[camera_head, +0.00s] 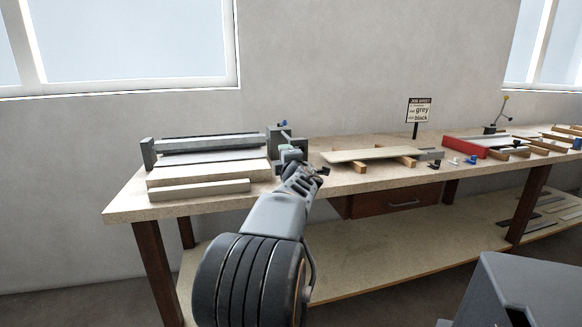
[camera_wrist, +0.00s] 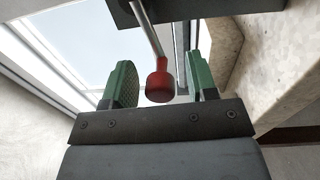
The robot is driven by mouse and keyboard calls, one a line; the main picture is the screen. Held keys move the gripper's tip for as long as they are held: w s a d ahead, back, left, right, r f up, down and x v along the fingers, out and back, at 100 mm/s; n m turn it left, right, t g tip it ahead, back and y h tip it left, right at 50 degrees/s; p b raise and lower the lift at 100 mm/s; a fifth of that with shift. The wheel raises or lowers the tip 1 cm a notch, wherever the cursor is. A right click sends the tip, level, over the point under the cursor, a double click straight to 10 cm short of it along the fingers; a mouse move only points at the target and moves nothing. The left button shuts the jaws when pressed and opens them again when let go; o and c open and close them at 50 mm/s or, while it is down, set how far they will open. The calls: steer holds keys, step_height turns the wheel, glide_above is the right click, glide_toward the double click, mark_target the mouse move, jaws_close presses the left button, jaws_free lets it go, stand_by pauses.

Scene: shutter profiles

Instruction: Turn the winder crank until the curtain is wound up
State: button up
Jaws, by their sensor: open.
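The winder stands at the left end of the bench, its dark roller (camera_head: 210,142) held between grey end blocks. A grey sheet, seemingly the curtain (camera_head: 205,158), lies in front of the roller. The crank shows in the wrist view as a metal rod (camera_wrist: 147,28) with a red knob (camera_wrist: 160,84) at its end. My gripper (camera_wrist: 162,77) is open, with one green finger on each side of the knob and gaps to both. In the head view my gripper (camera_head: 296,168) is at the winder's right end, and my wrist hides the crank there.
A pale board (camera_head: 370,154) rests on wooden blocks right of my gripper. Farther right are a red part (camera_head: 465,147), small pieces and profiles. A job sheet sign (camera_head: 419,110) stands behind. A pale bar (camera_head: 200,189) lies near the front edge, and a drawer (camera_head: 400,201) sits below.

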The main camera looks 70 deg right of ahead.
steer(key=p+v, duration=0.1)
steer(key=v, duration=1.1)
steer(key=shift+s+a, duration=0.25)
steer(key=shift+a, duration=0.1)
